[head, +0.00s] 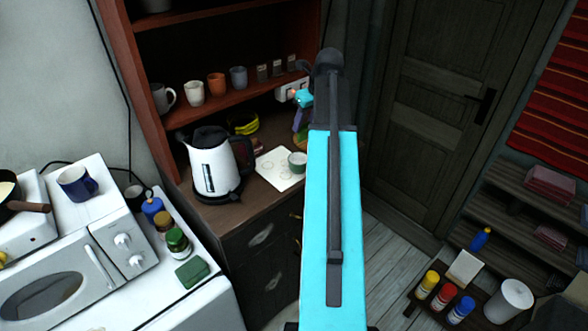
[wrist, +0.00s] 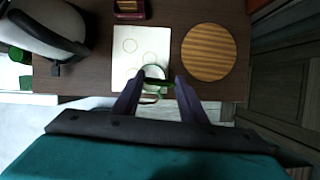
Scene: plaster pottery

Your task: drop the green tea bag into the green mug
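The green mug (head: 297,162) stands on a white mat with ring marks (head: 272,172) on the wooden counter. In the wrist view the mug (wrist: 154,72) shows from above, just beyond my fingertips, partly hidden. My gripper (wrist: 158,84) points down over the mug, its two dark purple fingers apart. A thin dark green piece, seemingly the green tea bag (wrist: 160,84), spans between the fingertips, seen nearly edge-on across the mug's near side. In the head view my gripper (head: 302,118) is above and behind the mug, partly hidden by my arm.
A white kettle (head: 212,165) stands left of the mat. A round wooden board (wrist: 209,52) lies to its right and a dark red box (wrist: 130,9) behind it. A shelf with several cups (head: 216,85) is above.

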